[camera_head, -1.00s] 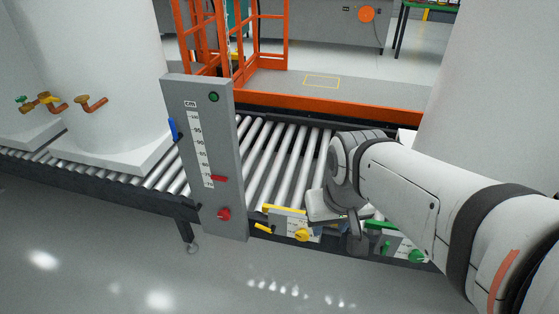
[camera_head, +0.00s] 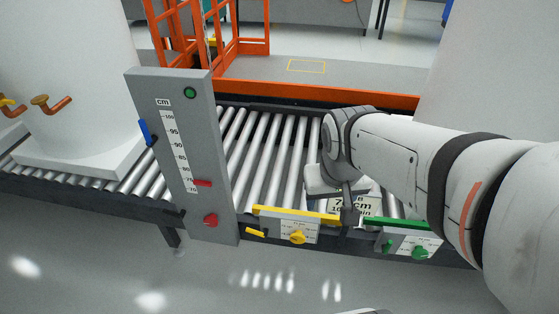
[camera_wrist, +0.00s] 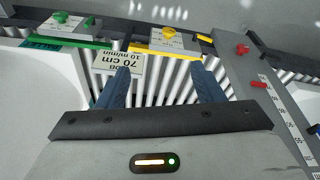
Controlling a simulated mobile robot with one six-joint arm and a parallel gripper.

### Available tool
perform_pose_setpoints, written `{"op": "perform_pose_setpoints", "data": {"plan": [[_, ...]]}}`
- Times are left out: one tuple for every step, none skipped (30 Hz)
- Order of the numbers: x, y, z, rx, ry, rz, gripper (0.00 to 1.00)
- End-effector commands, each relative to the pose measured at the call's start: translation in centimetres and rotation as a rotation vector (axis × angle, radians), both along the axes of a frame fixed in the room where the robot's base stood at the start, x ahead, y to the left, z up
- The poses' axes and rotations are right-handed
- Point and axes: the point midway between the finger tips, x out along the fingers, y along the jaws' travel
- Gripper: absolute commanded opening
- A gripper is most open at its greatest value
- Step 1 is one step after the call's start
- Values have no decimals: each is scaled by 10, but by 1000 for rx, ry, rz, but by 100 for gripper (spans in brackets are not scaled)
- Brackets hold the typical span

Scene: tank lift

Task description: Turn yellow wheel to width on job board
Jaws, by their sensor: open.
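The yellow wheel (camera_head: 297,237) is a small knob on a white dial plate at the conveyor's front edge, under a yellow bar (camera_head: 290,213). It also shows in the wrist view (camera_wrist: 169,34). The job board (camera_head: 367,206) is partly hidden by my arm in the head view; in the wrist view the board (camera_wrist: 120,63) reads 70 cm and 10 m/min. My gripper (camera_wrist: 161,80) is open and empty, its two fingers apart above the rollers and short of the wheel. In the head view, a dark finger (camera_head: 348,211) overlaps the board.
A grey column (camera_head: 172,150) with a cm scale stands left of the wheel; its red pointer (camera_head: 203,183) is near the low end. It carries a red knob (camera_head: 211,220). A green wheel (camera_head: 419,252) is to the right. White tanks flank the rollers. The floor in front is clear.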

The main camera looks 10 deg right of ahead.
Motion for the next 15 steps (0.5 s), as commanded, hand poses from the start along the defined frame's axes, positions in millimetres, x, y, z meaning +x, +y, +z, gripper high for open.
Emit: {"op": "perform_pose_setpoints", "data": {"plan": [[9, -2, -37, -12, 2, -18, 65], [14, -3, -51, -20, 1, -31, 67], [23, -4, -69, -31, -5, -49, 71], [29, -5, -82, -39, -9, -61, 73], [35, -5, -96, -46, -14, -74, 75], [44, -6, -113, -55, -20, -89, 75], [50, -6, -126, -62, -26, -101, 75], [56, -6, -139, -68, -32, -112, 75], [65, -6, -157, -74, -39, -125, 75], [71, -6, -171, -78, -46, -135, 75], [77, -5, -184, -83, -51, -146, 75], [85, -5, -202, -87, -60, -158, 75], [91, -4, -216, -90, -67, -167, 75], [97, -3, -230, -92, -74, -174, 75], [105, -1, -249, -94, -81, -185, 75]]}}
